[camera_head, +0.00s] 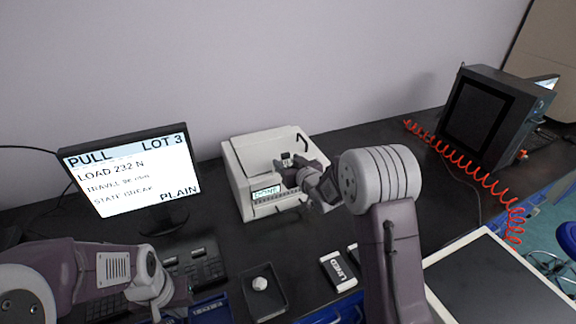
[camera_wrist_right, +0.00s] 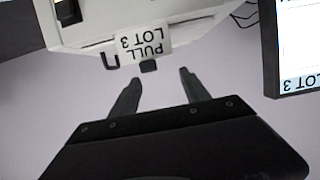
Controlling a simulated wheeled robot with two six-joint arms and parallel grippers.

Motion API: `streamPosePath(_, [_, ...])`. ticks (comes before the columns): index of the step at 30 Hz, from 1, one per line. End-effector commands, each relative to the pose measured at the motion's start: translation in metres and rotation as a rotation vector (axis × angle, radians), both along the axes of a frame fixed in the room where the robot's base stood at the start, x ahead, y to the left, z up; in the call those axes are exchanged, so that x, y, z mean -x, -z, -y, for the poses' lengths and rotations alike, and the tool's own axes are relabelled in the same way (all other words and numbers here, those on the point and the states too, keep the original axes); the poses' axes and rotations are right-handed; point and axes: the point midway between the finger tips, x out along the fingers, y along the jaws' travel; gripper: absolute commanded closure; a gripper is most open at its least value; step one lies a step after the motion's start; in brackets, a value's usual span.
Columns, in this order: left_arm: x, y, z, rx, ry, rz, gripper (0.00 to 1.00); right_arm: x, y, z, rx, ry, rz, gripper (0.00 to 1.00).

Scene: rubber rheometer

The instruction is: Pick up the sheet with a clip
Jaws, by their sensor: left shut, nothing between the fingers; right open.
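A white card (camera_wrist_right: 145,46) reading "PULL LOT 3" shows upside down in the right wrist view, against the edge of a white machine. A small dark tab (camera_wrist_right: 148,67), perhaps the clip, shows at the card's edge. My right gripper (camera_wrist_right: 159,78) is open and empty, with the dark tab showing between and just beyond its fingertips. In the head view my right arm reaches to the white machine (camera_head: 240,180), and the card cannot be made out there. My left gripper (camera_head: 180,306) is shut and empty at the lower left, partly cut off.
A monitor (camera_head: 130,180) reading "PULL LOT 3" and "PLAIN" stands left of the machine, behind a keyboard (camera_head: 200,265). A dark tray (camera_head: 275,304) and a box marked "LINED" (camera_head: 338,270) lie in front. A red coiled hose (camera_head: 460,165) and dark cabinet (camera_head: 478,115) are at right.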

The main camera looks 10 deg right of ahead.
Motion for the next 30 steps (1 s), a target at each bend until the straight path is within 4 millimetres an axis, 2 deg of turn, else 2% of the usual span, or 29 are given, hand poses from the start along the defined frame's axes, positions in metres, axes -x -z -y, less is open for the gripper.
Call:
streamPosePath(3, [0.0,-0.006,0.0,0.0,0.0,0.001,1.0,-0.014,0.003,-0.002,0.0,0.001,-0.002,0.45])
streamPosePath(8, [0.0,-0.007,0.0,0.0,0.001,0.001,1.0,-0.02,0.005,-0.002,0.0,0.002,-0.001,0.45])
streamPosePath(13, [0.0,-0.021,0.0,0.0,0.001,0.001,1.0,-0.048,0.011,0.0,0.0,0.002,-0.002,0.45])
streamPosePath(16, [0.0,-0.022,0.0,0.0,0.0,0.001,1.0,-0.061,0.017,-0.003,0.0,0.002,-0.003,0.45])
streamPosePath(25, [0.0,-0.022,0.0,0.0,0.001,0.001,1.0,-0.067,0.02,-0.004,0.0,0.003,-0.001,0.45])
streamPosePath(30, [0.0,-0.022,0.0,0.0,0.001,0.001,1.0,-0.067,0.02,-0.004,0.0,0.003,-0.001,0.93])
